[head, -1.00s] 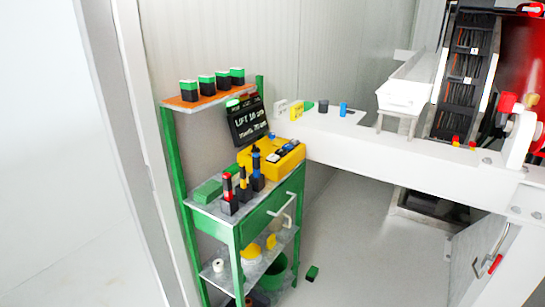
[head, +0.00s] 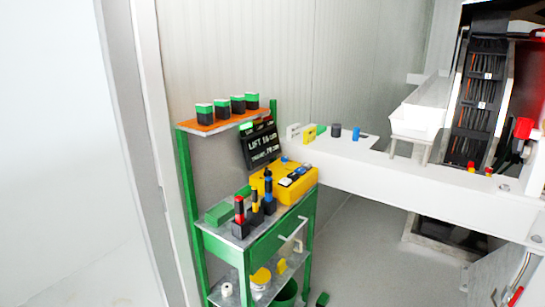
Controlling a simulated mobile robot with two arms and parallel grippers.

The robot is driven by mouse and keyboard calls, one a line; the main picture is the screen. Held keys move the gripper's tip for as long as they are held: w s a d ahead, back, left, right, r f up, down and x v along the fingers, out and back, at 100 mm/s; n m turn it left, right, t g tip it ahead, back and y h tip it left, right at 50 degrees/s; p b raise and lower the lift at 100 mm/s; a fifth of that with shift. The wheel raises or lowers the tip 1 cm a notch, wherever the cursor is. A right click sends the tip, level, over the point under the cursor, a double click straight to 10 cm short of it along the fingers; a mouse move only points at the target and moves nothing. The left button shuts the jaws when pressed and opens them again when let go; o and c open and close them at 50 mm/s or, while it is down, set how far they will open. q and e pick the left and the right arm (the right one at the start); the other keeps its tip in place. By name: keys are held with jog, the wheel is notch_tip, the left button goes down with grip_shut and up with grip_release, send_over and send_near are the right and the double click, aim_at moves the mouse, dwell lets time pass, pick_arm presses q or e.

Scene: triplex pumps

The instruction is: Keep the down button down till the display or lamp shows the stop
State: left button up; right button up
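A black display (head: 261,147) with light text hangs at the right of the green shelf unit; its first line seems to read "LIFT" with a number, and the second line is too small to read surely. Green and red lamps (head: 247,127) show along its top edge; the green one looks bright. A yellow box (head: 266,185) with blue, white and black parts on top stands on the shelf below the display. I cannot tell which of these parts is the down button. Neither of my grippers is in view.
The green shelf unit (head: 187,178) holds several green-topped blocks (head: 237,104) above and dark holders with red, yellow and blue tools (head: 255,213) below. A white beam (head: 400,187) runs right from it.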

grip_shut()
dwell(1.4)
